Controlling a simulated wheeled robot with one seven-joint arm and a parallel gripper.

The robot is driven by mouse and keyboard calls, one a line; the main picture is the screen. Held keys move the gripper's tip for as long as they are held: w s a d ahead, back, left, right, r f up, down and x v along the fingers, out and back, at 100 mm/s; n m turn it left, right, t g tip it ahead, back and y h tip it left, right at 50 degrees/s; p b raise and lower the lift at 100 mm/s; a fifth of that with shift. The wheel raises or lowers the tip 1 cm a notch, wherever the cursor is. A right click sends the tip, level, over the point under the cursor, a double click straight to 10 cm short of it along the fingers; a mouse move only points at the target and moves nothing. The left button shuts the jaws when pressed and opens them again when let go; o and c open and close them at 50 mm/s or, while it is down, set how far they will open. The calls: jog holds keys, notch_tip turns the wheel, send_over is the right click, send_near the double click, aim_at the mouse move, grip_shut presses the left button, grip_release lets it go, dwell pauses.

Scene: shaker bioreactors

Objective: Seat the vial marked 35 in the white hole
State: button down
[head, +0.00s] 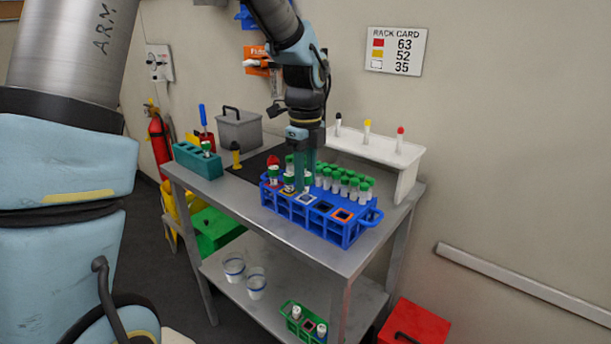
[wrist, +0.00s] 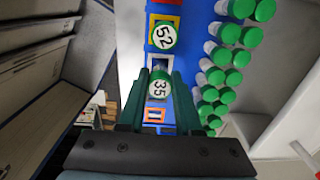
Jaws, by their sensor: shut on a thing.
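The vial marked 35 (wrist: 159,88) has a green cap with a white label and sits between my gripper's teal fingers in the wrist view. My gripper (head: 305,186) points down over the front row of the blue rack (head: 350,234), at the white-framed hole (head: 305,199). In the wrist view a pale frame edge shows just beyond the vial. The vial's lower part is mostly hidden, so I cannot tell how deep it sits. The vial marked 52 (wrist: 163,35) stands in the yellow-framed hole beside it.
Blue-framed and orange-framed (head: 342,214) holes to the right look empty. Several green-capped vials (head: 345,182) fill the back rows. A white stand (head: 406,174) with three vials is behind. A rack card (head: 395,51) lists white as 35.

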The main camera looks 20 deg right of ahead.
jog(key=shift+f, duration=0.85)
dwell(0.7)
jog(key=c, duration=0.5)
grip_release()
notch_tip(320, 180, up, 11)
jog(key=shift+f+b, duration=0.1)
jog(key=shift+b, duration=1.05)
